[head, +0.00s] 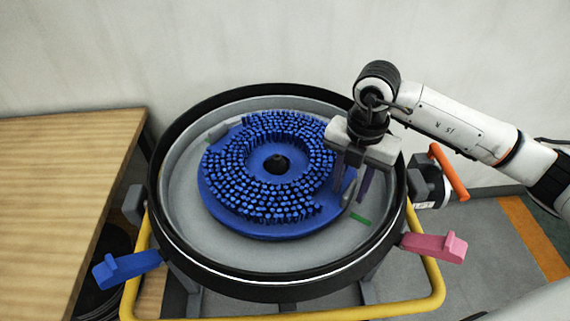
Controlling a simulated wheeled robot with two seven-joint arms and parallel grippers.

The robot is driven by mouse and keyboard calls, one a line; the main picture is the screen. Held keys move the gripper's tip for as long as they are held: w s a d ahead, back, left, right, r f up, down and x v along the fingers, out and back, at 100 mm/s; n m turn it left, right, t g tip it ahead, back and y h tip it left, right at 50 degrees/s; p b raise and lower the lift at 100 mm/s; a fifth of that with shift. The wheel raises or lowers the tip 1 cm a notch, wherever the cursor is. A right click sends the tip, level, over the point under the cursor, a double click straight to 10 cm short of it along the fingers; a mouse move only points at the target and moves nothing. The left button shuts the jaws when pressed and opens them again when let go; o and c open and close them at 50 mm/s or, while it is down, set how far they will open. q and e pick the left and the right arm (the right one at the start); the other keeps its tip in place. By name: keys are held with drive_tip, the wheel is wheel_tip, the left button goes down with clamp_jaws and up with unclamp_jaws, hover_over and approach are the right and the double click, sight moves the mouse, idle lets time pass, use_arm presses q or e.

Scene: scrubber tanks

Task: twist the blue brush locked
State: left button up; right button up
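The blue brush (262,228) is a round disc with rings of short blue bristles facing up and a dark hole in its middle. It lies in the round grey pan (190,225) with a black rim. My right gripper (353,190) points down over the brush's right edge. Its two dark fingers are apart, near the right grey lug; contact with it cannot be made out. My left gripper is not in view.
A green mark (361,220) lies on the pan floor beside the right lug. A blue latch (127,267) and a pink latch (434,246) stick out from the rim. An orange handle (449,173) stands at right, a wooden table (60,190) at left.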

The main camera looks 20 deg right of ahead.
drive_tip(key=shift+s+f, duration=0.2)
drive_tip(key=shift+f, duration=0.05)
wheel_tip(320, 180, up, 11)
drive_tip(key=shift+w, duration=0.2)
drive_tip(key=shift+f, duration=0.15)
idle(0.4)
